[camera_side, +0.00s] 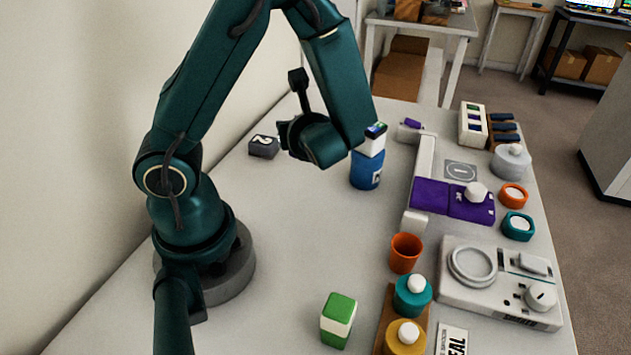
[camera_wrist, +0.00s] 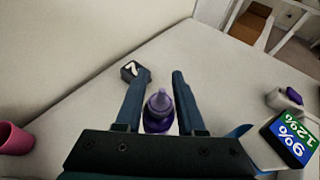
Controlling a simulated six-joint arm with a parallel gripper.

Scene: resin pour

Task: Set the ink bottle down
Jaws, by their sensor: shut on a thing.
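The ink bottle (camera_wrist: 158,112) is purple with a pointed, paler nozzle. In the wrist view it stands upright between the two fingers of my gripper (camera_wrist: 160,76), which is shut on it. Its lower part is hidden by the gripper body, so I cannot tell whether its base touches the table. In the side view my wrist hides the bottle and the fingers. The wrist is low over the white table (camera_side: 300,220), between a dark numbered block (camera_side: 263,147) and a blue container (camera_side: 366,170) with a white, green and blue box on top.
The dark block (camera_wrist: 133,71) lies beyond the left finger. A pink cup (camera_wrist: 14,138) is at far left, the labelled box (camera_wrist: 292,138) at right. An orange cup (camera_side: 405,253), teal bottle (camera_side: 412,297) and green-white block (camera_side: 338,320) stand nearer. The table's middle is clear.

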